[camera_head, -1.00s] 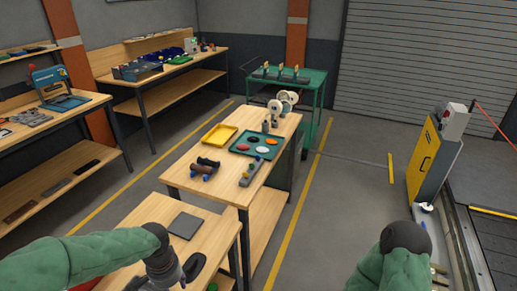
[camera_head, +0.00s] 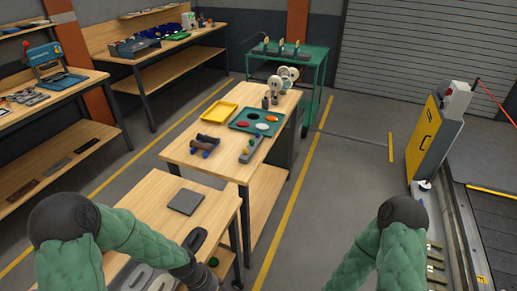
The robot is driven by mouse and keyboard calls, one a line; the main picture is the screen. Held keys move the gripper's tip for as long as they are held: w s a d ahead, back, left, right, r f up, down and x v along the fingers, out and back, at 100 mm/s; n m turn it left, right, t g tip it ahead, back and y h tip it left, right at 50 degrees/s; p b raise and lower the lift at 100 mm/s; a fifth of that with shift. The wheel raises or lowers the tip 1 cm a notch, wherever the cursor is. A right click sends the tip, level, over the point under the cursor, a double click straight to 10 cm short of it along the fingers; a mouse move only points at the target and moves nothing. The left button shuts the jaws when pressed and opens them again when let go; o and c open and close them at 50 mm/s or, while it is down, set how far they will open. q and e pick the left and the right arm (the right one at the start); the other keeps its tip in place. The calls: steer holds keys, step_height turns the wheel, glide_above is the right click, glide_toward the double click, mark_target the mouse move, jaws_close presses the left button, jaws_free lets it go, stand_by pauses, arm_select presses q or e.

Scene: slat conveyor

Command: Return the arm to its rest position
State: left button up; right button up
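My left arm (camera_head: 135,238) comes in at the lower left in green padding. Its dark elbow (camera_head: 62,215) is raised, and its forearm slopes down to the right over the near bench. The dark wrist end (camera_head: 200,278) runs to the bottom edge, where the fingers cannot be made out. My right arm (camera_head: 385,258) stands at the lower right with its dark elbow (camera_head: 404,212) up. My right gripper is out of the picture. No held object shows at either arm.
The near bench (camera_head: 150,195) carries a grey square plate (camera_head: 186,202), a black oval piece (camera_head: 195,239) and pale grey pieces partly behind my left arm. The middle bench holds a yellow tray (camera_head: 220,111) and a green tray (camera_head: 240,122). A yellow cabinet (camera_head: 425,140) stands right. Floor between is clear.

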arm_select(q)
steer(key=s+d+f+n, duration=0.3)
steer(key=s+f, duration=0.4)
steer(key=f, duration=0.3)
steer(key=shift+s+d+f+n, duration=0.35)
steer(key=shift+s+d+n, duration=0.05)
steer(key=shift+n, duration=0.1)
